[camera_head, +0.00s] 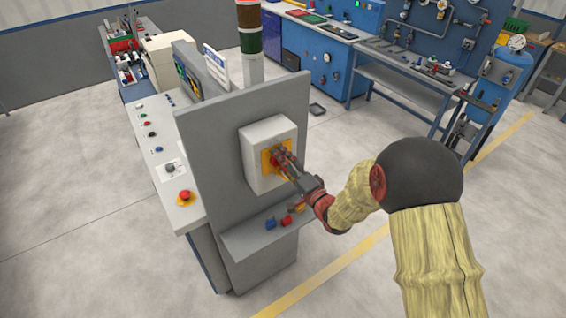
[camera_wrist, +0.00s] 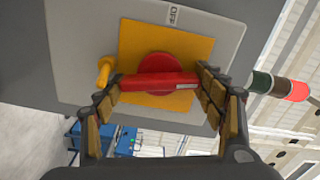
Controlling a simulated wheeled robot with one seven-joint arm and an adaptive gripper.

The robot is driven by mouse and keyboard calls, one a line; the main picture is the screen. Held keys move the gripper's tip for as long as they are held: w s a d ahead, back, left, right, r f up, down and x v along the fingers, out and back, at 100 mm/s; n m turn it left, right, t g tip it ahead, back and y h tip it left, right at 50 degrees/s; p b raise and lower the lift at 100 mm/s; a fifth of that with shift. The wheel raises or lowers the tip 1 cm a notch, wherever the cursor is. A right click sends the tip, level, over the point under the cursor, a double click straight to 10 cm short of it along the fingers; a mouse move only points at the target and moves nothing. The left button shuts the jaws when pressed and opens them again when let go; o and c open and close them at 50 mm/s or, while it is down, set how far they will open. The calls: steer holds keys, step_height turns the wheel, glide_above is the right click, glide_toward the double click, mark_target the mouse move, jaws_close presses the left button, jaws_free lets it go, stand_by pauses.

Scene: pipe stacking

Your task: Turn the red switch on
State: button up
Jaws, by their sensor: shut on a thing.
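The red switch (camera_wrist: 162,78) is a round red knob with a red bar handle on a yellow plate (camera_wrist: 200,50). The plate is on a light grey box (camera_head: 252,165) fixed to the grey panel of the console. An "OFF" label (camera_wrist: 174,15) shows on the box beside the plate in the wrist view. My gripper (camera_wrist: 160,88) is shut on the switch's red bar, one finger at each end. In the head view my gripper (camera_head: 283,166) reaches the box from the right and partly hides the switch.
A grey shelf (camera_head: 255,232) with small red and blue parts juts out below the box. A sloped control desk (camera_head: 160,140) with buttons stands left of the panel. A signal tower (camera_head: 250,40) rises behind it.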

steer(key=o, duration=1.2)
steer(key=shift+c, duration=0.2)
steer(key=v, duration=1.2)
